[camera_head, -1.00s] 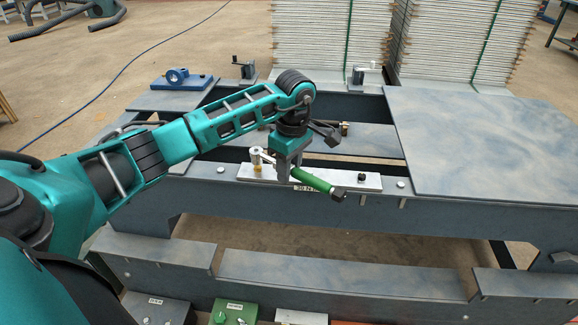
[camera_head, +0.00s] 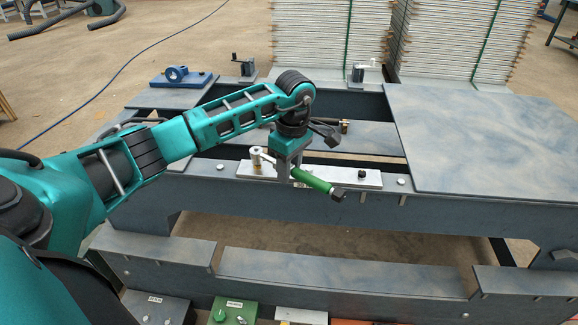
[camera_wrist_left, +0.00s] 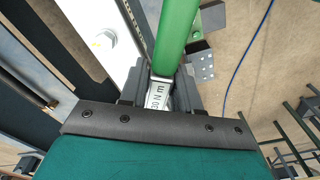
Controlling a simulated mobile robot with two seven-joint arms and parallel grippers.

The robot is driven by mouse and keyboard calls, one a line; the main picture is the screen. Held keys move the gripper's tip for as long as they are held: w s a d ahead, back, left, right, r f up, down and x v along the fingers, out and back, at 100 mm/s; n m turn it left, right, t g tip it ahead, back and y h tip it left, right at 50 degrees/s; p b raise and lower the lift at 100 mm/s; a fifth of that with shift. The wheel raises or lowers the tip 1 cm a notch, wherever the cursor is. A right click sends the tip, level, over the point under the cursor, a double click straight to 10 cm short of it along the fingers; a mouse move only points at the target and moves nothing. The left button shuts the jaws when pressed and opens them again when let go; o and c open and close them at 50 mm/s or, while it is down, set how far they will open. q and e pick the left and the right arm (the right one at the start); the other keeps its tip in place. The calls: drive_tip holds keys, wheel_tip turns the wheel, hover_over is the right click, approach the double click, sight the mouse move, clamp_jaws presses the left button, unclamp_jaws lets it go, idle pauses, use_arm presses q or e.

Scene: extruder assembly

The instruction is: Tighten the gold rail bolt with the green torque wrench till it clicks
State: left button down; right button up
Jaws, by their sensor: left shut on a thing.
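The green torque wrench (camera_head: 318,184) lies over the silver rail (camera_head: 345,178) on the near beam of the frame. Its green handle points to the right and towards me, and its silver head (camera_head: 256,155) is at the rail's left end. The gold rail bolt cannot be made out now; the wrench head covers that spot. My left gripper (camera_head: 288,178) is shut on the wrench between head and handle. In the left wrist view the fingers (camera_wrist_left: 158,95) close around its silver, lettered neck, with the green handle (camera_wrist_left: 178,35) beyond. My right gripper is not in view.
A large flat panel (camera_head: 480,140) covers the frame's right side. Stacked boards (camera_head: 330,45) stand behind. A blue bracket (camera_head: 178,76) is at the back left. A green box (camera_head: 234,312) is below in front.

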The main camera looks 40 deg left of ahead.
use_arm(q)
drive_tip(key=shift+f+b, duration=0.5)
drive_tip(key=shift+f, duration=0.25)
drive_tip(key=shift+s+a, duration=0.1)
drive_tip(key=s+a+m+b, duration=0.2)
drive_tip(key=s+a+m, duration=0.3)
drive_tip(key=s+m, duration=0.3)
drive_tip(key=m, duration=0.4)
drive_tip(key=shift+a+t, duration=0.2)
drive_tip(key=shift+t, duration=0.2)
idle(1.7)
drive_tip(key=shift+s+r, duration=0.15)
drive_tip(key=shift+r, duration=0.65)
idle(0.9)
